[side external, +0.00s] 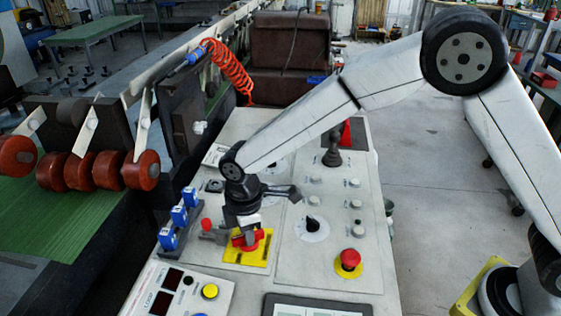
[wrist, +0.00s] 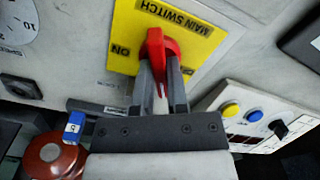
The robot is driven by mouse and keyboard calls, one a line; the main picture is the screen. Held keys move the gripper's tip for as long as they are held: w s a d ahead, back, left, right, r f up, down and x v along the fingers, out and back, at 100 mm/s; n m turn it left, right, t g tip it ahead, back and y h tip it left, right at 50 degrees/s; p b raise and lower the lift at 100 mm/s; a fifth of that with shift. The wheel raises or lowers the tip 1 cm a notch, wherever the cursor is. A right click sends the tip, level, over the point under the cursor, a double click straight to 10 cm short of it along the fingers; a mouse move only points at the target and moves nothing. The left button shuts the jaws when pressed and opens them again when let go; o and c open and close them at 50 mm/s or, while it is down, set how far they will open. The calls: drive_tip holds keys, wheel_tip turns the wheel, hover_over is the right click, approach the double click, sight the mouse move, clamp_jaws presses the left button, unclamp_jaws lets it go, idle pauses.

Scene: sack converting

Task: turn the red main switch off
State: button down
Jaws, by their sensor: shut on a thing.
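The red main switch (wrist: 155,42) sits on a yellow plate (wrist: 201,50) lettered MAIN SWITCH and ON in the wrist view. My gripper (wrist: 161,68) is shut on the switch's red handle, one finger on each side. The ON lettering lies to the left of the handle. In the side external view, my gripper (side external: 243,232) points down at the yellow plate (side external: 261,249) on the console, and the red switch (side external: 238,241) is partly hidden by the fingers. I cannot tell its exact angle.
A red mushroom button (side external: 350,258) on yellow stands to the right, and a black knob (side external: 312,225) lies between. Blue-topped blocks (side external: 179,215) stand left. A box with a yellow button (side external: 210,291) and a tablet (side external: 318,305) lie in front.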

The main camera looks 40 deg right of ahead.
drive_tip(key=shift+n, duration=1.5)
drive_tip(key=c, duration=0.6)
unclamp_jaws()
drive_tip(key=shift+c, duration=0.2)
drive_tip(key=shift+r, duration=3.95)
